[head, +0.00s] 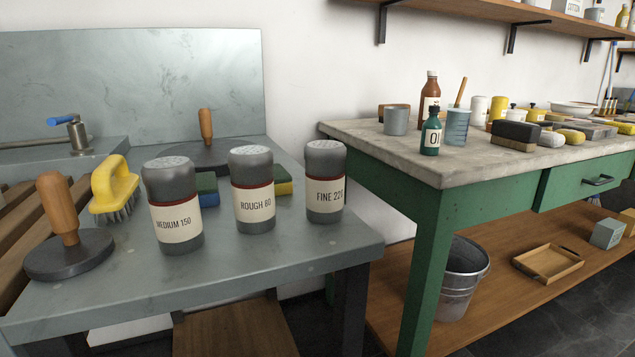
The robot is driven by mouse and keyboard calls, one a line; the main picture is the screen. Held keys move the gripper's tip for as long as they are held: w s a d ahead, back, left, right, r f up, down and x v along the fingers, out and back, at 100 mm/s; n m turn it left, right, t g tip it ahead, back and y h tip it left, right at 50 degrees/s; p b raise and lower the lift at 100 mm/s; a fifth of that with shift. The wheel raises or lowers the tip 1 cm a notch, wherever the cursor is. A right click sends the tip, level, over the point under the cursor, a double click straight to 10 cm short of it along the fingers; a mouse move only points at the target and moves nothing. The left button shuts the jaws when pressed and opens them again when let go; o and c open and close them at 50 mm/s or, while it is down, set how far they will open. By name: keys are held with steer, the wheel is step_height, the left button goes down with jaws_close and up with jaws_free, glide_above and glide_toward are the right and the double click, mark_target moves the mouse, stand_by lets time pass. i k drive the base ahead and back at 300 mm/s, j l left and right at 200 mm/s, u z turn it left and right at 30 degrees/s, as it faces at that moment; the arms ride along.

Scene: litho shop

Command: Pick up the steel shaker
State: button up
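Three grey steel shakers with perforated tops and cream labels stand upright in a row on the grey metal bench (190,285). The left one is the MEDIUM 150 shaker (174,240). The middle one is the ROUGH 80 shaker (252,165). The right one is the FINE 220 shaker (325,165), near the bench's right edge; its label's last digit is partly turned away. They stand apart from each other. My gripper is not in view.
A wood-handled disc (66,245) and a yellow brush (115,185) stand left of the shakers. Sponges (207,190) and another handled disc (207,152) lie behind. The bench front is clear. A green table (425,165) with bottles stands right, beyond a gap.

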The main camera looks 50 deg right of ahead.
mark_target(324, 160)
steer(key=k+l+z, duration=0.15)
steer(key=z, duration=0.3)
steer(key=k+l+z, duration=0.2)
steer(key=z, duration=0.25)
